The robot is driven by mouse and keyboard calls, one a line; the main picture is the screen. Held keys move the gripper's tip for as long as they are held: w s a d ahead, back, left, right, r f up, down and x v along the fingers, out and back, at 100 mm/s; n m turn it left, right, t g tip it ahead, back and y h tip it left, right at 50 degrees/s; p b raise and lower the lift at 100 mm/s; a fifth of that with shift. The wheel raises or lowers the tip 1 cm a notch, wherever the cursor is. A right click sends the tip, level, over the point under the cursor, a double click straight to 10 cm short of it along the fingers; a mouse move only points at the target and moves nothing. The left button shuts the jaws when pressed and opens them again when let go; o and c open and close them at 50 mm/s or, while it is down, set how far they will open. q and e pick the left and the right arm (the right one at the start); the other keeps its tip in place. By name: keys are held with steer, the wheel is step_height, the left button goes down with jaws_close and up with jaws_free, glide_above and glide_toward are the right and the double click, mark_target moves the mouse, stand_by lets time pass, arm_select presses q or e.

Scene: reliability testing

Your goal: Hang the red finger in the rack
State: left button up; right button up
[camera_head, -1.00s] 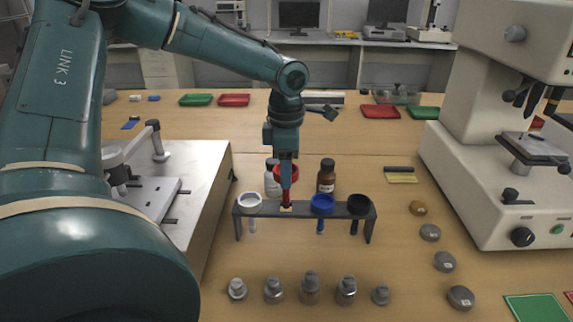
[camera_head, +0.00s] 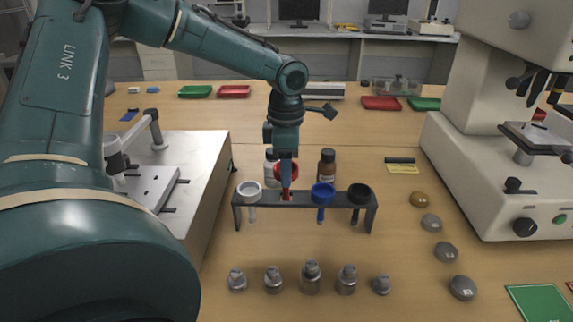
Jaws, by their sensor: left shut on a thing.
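The red finger (camera_head: 293,172) has a round red ring and a stem below it. My left gripper (camera_head: 286,182) is shut on it, pointing down from above. The finger is at the second place from the left of the dark rack (camera_head: 302,198). Its stem is partly hidden by the gripper, and I cannot tell how deep it sits in the rack. A white finger (camera_head: 249,189), a blue finger (camera_head: 322,192) and a black finger (camera_head: 359,193) hang in the rack on either side. My right gripper is not in view.
Several metal weights (camera_head: 311,278) stand in front. A microscope-like machine (camera_head: 470,185) is on the right and a metal platform (camera_head: 190,185) on the left.

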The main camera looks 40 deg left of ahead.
arm_select(q)
steer(key=shift+f, duration=0.15)
steer(key=shift+f+b, duration=0.95)
steer(key=shift+f, duration=0.6)
steer(key=shift+f, duration=0.1)
steer(key=shift+f+b, duration=0.4)
steer(key=shift+f, duration=0.15)
steer(key=o, duration=1.7)
steer(key=shift+c, duration=0.2)
